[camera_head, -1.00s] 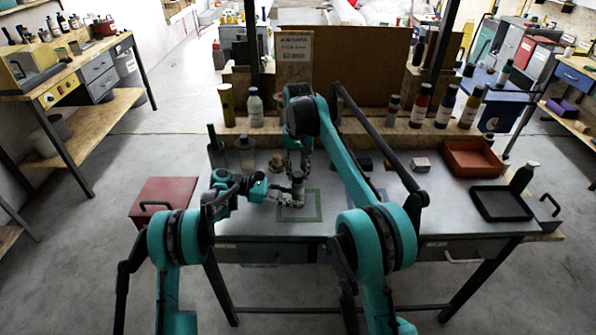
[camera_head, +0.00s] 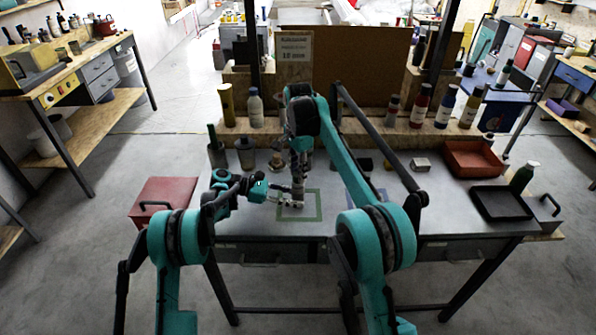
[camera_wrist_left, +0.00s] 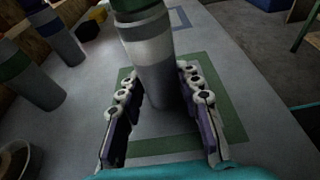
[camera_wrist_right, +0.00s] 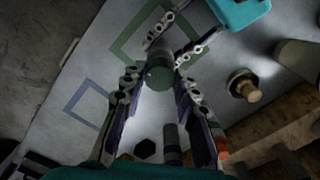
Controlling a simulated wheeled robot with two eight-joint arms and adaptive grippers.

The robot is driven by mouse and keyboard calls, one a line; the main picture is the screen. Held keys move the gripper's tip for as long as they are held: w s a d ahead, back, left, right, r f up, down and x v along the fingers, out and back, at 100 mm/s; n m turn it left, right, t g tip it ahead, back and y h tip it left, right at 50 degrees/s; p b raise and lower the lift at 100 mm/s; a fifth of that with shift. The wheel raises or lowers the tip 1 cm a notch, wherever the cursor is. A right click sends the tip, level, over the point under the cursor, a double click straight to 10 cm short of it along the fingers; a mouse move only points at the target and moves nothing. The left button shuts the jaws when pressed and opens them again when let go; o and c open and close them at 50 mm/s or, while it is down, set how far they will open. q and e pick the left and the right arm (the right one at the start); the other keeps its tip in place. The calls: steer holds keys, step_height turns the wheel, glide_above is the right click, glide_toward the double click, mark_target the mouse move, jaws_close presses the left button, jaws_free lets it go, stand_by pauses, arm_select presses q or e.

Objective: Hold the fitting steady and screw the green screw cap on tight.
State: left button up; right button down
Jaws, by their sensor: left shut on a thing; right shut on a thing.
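The fitting, a grey cylinder (camera_wrist_left: 155,75), stands upright over the green square outline on the table. My left gripper (camera_wrist_left: 155,92) is shut around its lower part, one finger on each side; in the head view this gripper (camera_head: 287,197) reaches it from the left. The green screw cap (camera_wrist_right: 159,76) is at the fitting's top and its edge shows in the left wrist view (camera_wrist_left: 133,6). My right gripper (camera_wrist_right: 160,84) points down from above and is shut on the cap. How tightly the cap sits on the thread cannot be seen.
A blue square outline (camera_wrist_right: 88,103) marks bare table to the right. A brass-coloured knob-like part (camera_wrist_right: 245,88) and several bottles stand behind. A red bin (camera_head: 473,158) and a black tray (camera_head: 500,204) are at the right, a red box (camera_head: 163,198) at the left.

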steer(key=m, duration=0.7)
steer(key=shift+m, duration=0.4)
steer(key=c, duration=1.1)
jaws_free()
steer(key=shift+c, duration=0.6)
